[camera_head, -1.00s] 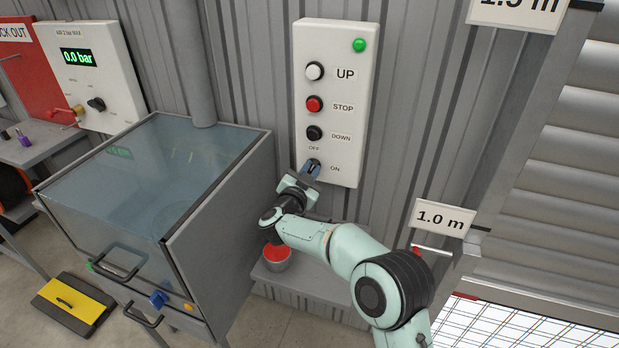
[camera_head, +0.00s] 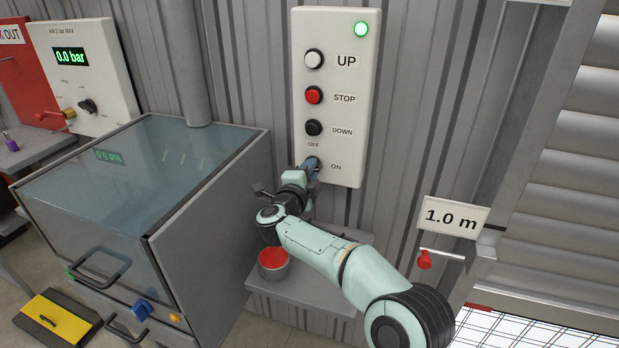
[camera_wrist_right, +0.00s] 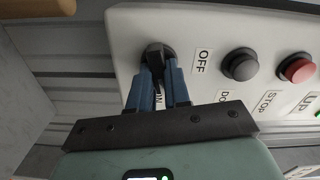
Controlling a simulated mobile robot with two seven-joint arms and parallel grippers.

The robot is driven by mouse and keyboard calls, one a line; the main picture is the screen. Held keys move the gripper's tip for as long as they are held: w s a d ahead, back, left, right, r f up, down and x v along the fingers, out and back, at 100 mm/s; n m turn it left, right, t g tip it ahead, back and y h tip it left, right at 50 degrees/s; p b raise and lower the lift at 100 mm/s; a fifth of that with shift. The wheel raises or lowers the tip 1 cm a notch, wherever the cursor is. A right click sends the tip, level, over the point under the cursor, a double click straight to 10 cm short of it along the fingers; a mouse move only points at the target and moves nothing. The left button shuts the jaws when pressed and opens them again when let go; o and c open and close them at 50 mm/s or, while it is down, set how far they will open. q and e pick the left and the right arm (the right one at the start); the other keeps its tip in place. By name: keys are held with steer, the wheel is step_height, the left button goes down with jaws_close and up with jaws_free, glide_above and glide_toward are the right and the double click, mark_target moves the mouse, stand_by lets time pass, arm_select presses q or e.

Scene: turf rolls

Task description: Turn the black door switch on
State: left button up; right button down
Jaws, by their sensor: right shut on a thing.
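The black door switch (camera_wrist_right: 158,51) is a round knob low on the white control panel (camera_head: 345,100), between the OFF and ON labels. My right gripper (camera_wrist_right: 160,68) is shut on this knob, with one blue finger on each side of it. In the head view the right gripper (camera_head: 312,166) covers most of the knob, so its exact pointing is hard to read. The green lamp (camera_head: 361,29) at the panel's top glows bright. My left gripper is not in view.
Above the switch are the black DOWN button (camera_head: 314,128), red STOP button (camera_head: 314,95) and white UP button (camera_head: 314,59). A glass-topped cabinet (camera_head: 205,215) stands close on the left. A red-filled pot (camera_head: 273,264) sits on a grey ledge (camera_head: 310,300) below my arm.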

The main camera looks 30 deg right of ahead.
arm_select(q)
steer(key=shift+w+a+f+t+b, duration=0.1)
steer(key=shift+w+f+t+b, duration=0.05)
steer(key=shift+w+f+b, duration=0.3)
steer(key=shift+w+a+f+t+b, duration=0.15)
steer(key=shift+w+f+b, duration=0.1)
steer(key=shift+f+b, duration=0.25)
arm_select(e)
steer(key=shift+f+m, duration=0.1)
steer(key=shift+m, duration=1.3)
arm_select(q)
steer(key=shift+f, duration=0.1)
arm_select(e)
steer(key=c, duration=1.1)
jaws_free()
steer(key=shift+s+a, duration=0.1)
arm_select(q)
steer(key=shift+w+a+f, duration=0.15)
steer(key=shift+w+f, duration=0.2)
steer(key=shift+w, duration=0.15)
arm_select(e)
steer(key=v, duration=1.3)
steer(key=shift+s, duration=0.1)
